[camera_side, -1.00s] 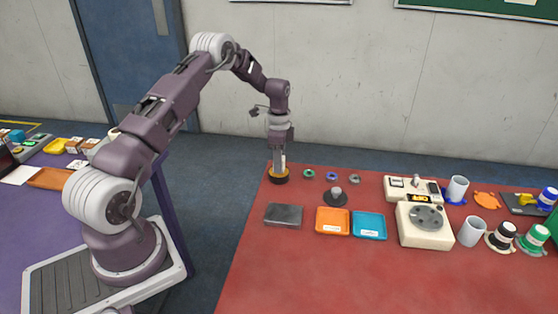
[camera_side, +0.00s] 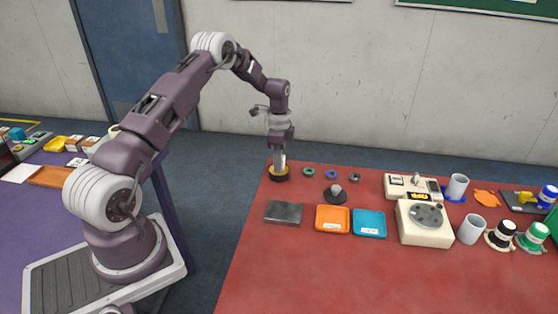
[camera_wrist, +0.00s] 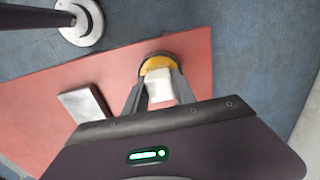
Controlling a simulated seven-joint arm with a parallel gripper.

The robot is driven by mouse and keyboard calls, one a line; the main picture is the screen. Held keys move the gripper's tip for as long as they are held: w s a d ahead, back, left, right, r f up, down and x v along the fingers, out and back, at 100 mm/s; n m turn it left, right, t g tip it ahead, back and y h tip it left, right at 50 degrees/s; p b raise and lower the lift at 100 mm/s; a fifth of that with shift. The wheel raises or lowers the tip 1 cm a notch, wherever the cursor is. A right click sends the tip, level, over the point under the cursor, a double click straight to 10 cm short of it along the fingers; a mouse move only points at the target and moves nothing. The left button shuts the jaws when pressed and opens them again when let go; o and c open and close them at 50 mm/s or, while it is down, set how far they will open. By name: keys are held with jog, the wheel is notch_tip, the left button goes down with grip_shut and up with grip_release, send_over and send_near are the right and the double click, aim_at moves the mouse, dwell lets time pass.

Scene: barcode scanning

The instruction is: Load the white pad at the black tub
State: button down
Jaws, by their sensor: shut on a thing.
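My gripper (camera_side: 280,163) points down over the black tub (camera_side: 279,178), at the far left corner of the red table. Its fingers are shut on the white pad, a pale block that shows between them in the wrist view (camera_wrist: 160,92). The tub is round and dark with a yellow-orange inside; it also shows in the wrist view (camera_wrist: 148,70). The pad's lower end is at the tub's opening. I cannot tell whether it touches the yellow filling, since the fingers and pad hide part of it.
A dark flat box (camera_side: 283,213), an orange tray (camera_side: 332,220) and a blue tray (camera_side: 369,224) lie nearer the front. A black knobbed disc (camera_side: 335,196) and small rings (camera_side: 332,176) are to the right. A cream machine (camera_side: 424,232) stands further right. The front is clear.

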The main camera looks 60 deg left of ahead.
dwell(0.3)
jog(key=shift+r, duration=3.5)
